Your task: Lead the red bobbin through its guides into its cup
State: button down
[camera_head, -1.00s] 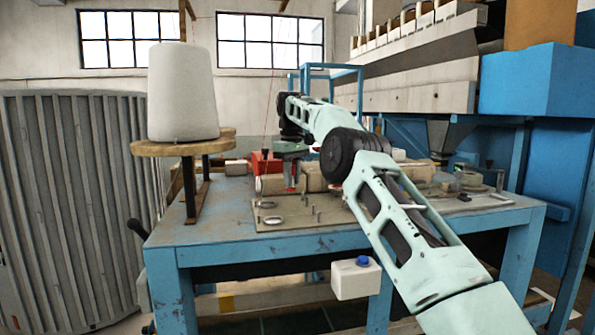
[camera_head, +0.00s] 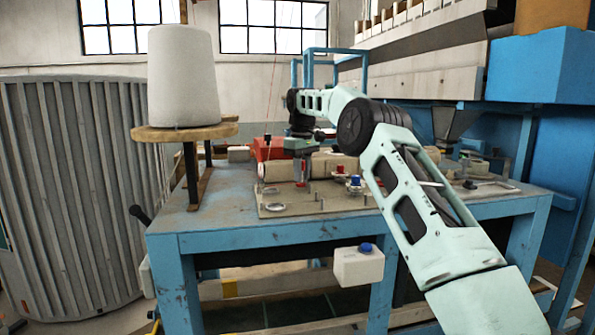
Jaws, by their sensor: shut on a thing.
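My gripper (camera_head: 300,172) is over the left part of the board (camera_head: 318,203) on the blue bench, pointing down. It is shut on the red bobbin (camera_head: 300,176), which shows as a small red piece between the fingers, just above the board. Thin pegs (camera_head: 310,197) and metal rings (camera_head: 273,209) stand or lie on the board near it. A thin red thread (camera_head: 271,95) runs up from the work area. Which fittings are the bobbin's guides, and which is its cup, is too small to tell.
A blue-topped piece (camera_head: 355,181) and a red-topped piece (camera_head: 340,170) stand on the board to the right. Pale sacks (camera_head: 280,170) and a red machine body (camera_head: 266,148) lie behind. A large white cone (camera_head: 184,80) stands on a wooden stand at the left.

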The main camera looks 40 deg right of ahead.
jog(key=shift+s+d, duration=0.4)
jog(key=shift+d, duration=0.4)
jog(key=shift+s+d, duration=0.35)
jog(key=shift+d, duration=0.4)
jog(key=shift+s+d, duration=0.4)
jog(key=shift+d, duration=0.4)
jog(key=shift+d+r, duration=0.1)
jog(key=shift+r, duration=1.65)
